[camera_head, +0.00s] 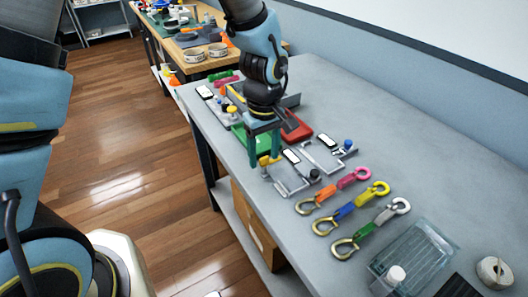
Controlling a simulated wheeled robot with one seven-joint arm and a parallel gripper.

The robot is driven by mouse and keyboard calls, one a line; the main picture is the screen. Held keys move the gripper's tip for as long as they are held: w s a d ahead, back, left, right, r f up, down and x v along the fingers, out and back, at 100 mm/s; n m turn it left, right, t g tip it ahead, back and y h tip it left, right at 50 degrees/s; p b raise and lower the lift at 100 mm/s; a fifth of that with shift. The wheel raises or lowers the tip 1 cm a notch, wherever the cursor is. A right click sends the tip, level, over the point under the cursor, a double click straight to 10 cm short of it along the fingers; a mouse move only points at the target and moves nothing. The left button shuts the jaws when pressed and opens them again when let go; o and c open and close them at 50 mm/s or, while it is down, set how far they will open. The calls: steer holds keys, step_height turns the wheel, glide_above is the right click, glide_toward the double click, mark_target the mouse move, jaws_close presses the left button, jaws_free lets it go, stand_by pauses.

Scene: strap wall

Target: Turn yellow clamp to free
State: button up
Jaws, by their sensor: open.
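My gripper (264,157) points down over the grey table, with its two teal fingers spread apart. A yellow part (267,161), which looks like the yellow clamp, shows low between and just in front of the fingertips. I cannot tell whether the fingers touch it. Its grey metal base is small and partly hidden by the fingers, so its turn position is unclear. A grey bracket with a white label (291,156) and a dark knob (315,173) lies just to the right.
Another bracket has a blue knob (348,144). Green (238,138) and red (296,126) trays sit behind my gripper. Several hooked straps (345,210) lie in front, near a clear tray (413,252) and a tape roll (494,271).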

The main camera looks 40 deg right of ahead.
jaws_close()
stand_by(0.3)
steer(key=shift+m, duration=0.4)
steer(key=m, duration=0.3)
steer(key=shift+m+b, duration=0.3)
steer(key=shift+m, duration=0.1)
steer(key=m, duration=0.4)
steer(key=shift+m, duration=0.3)
steer(key=m, duration=0.4)
steer(key=shift+r, duration=0.1)
steer(key=m+p, duration=0.1)
steer(key=m, duration=0.3)
steer(key=shift+m, duration=0.3)
jaws_free()
